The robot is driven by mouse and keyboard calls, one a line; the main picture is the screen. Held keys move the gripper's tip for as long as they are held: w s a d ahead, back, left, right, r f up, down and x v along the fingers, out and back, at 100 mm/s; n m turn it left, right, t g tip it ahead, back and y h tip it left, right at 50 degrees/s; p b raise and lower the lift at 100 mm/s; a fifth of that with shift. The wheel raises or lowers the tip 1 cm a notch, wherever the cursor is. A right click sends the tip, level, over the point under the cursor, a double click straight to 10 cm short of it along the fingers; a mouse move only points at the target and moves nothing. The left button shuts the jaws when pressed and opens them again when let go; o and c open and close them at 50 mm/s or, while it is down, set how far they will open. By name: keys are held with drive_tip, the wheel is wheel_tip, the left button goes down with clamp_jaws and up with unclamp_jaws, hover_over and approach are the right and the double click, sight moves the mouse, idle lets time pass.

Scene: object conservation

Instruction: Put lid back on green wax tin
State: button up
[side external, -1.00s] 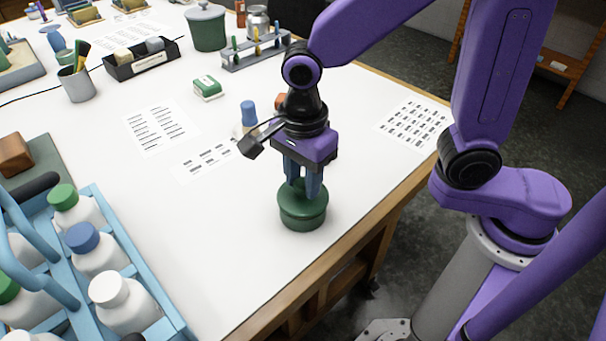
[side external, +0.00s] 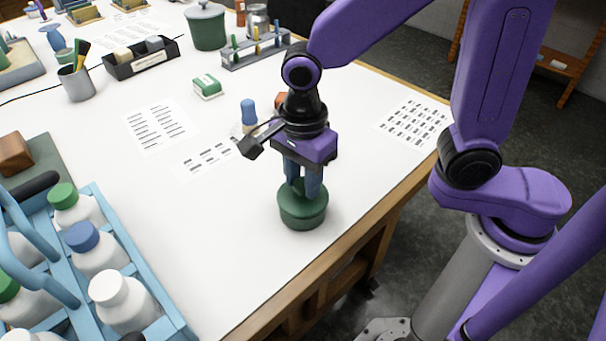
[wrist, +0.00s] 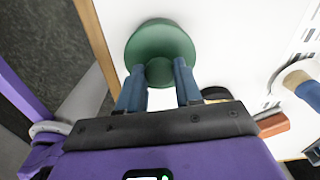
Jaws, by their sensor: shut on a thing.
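The green wax tin (side external: 303,215) stands upright on the white table near its right edge. Its green lid (side external: 286,191) sits on top of it, looking level. In the wrist view the round lid (wrist: 160,42) hides the tin body below. My gripper (side external: 305,188) points straight down over the tin, its blue fingers at the top of the lid. It is shut on the lid's knob (wrist: 158,71), which is partly hidden between the fingers. I cannot tell whether the lid is fully seated.
A blue crate of white bottles (side external: 122,300) stands at the lower left. A blue-topped bottle (side external: 249,113) stands behind my gripper. Printed sheets (side external: 162,124) lie on the table. The table between crate and tin is clear; its wooden edge (side external: 330,255) is close by the tin.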

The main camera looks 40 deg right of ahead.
drive_tip(key=o, duration=1.6)
drive_tip(key=shift+r, duration=3)
clamp_jaws()
drive_tip(key=shift+f, duration=2.55)
